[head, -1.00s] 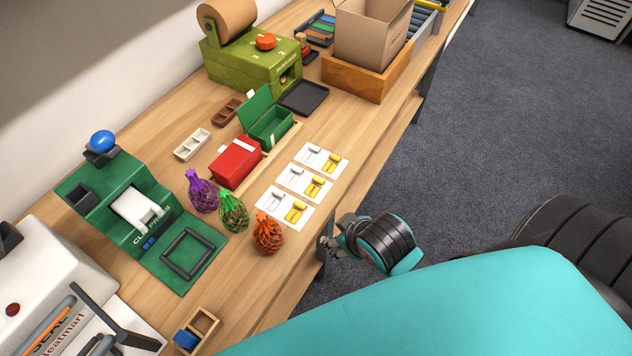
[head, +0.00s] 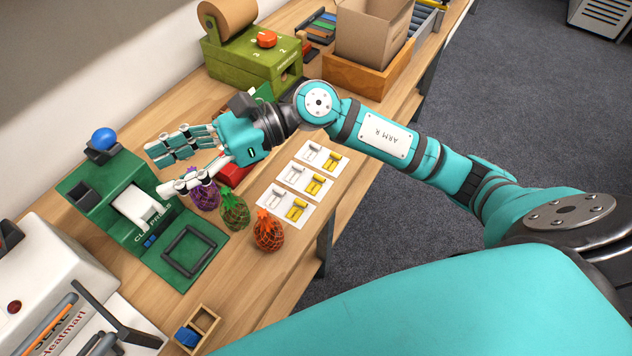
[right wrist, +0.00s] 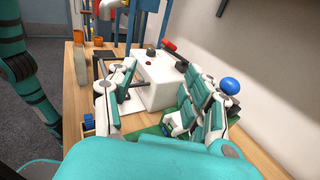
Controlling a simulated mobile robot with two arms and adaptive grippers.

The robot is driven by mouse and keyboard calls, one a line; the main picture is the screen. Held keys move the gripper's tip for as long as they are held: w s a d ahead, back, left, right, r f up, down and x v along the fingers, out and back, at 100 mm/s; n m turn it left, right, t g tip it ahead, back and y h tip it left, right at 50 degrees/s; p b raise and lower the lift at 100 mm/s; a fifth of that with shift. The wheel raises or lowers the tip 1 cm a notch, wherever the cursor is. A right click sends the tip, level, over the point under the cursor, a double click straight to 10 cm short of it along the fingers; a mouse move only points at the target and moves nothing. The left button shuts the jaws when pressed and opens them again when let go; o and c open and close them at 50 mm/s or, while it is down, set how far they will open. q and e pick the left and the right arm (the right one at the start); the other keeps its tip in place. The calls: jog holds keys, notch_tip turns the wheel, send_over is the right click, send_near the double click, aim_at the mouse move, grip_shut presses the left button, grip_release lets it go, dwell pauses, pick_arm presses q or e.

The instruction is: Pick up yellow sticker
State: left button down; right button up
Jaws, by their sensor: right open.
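Three white cards lie in a row on the table in the head view, each with a white and a yellow sticker. The yellow stickers are on the near card (head: 296,209), the middle card (head: 315,185) and the far card (head: 331,162). My right gripper (head: 158,170) is open and empty, raised over the table left of the cards, above the purple netted bag (head: 204,194) and near the green press. Its spread fingers also show in the right wrist view (right wrist: 160,112). The cards are uncovered in the head view. My left gripper is not in view.
A green netted bag (head: 235,212) and an orange netted bag (head: 268,232) stand left of and below the cards. The green press (head: 180,222) and white sealer (head: 40,265) stand at left. My arm covers part of the green dispenser (head: 250,70) area and the red box (head: 232,174).

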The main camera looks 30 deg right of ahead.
jog(key=d+f+n+h, duration=0.3)
jog(key=f+h, duration=0.1)
jog(key=f, duration=0.1)
jog(key=n+h, duration=0.4)
jog(key=h, duration=0.9)
send_over(319, 180)
notch_tip(319, 180, down, 5)
jog(key=f+p, duration=0.1)
jog(key=f, duration=0.2)
jog(key=f+p, duration=0.1)
jog(key=f, duration=0.6)
jog(key=shift+d+f+p, duration=0.25)
jog(key=shift+d+p, duration=0.15)
jog(key=shift+f, duration=0.6)
jog(key=f, duration=0.1)
jog(key=f+p, duration=0.2)
jog(key=f, duration=0.1)
jog(key=shift+a+f, duration=0.1)
jog(key=shift+a, duration=0.25)
jog(key=shift+f, duration=0.5)
jog(key=c, duration=0.7)
